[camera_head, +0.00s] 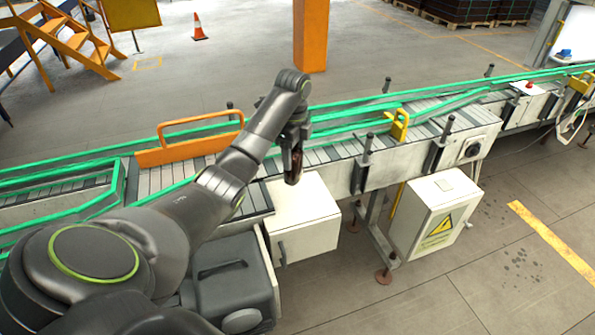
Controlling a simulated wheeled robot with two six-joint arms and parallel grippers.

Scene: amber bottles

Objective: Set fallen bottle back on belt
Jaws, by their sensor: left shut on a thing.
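My left gripper (295,150) is at the near edge of the conveyor belt (325,153), in the middle of the head view. It points down and is shut on a dark amber bottle (293,165). The belt has grey slats and green guide rails. My right gripper is not in view.
An orange guard frame (190,149) stands over the belt to the left. A white box (303,215) sits below the gripper, and a warning-marked cabinet (436,215) hangs to the right. Posts and green rails line the belt. An orange pillar (311,35) stands behind.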

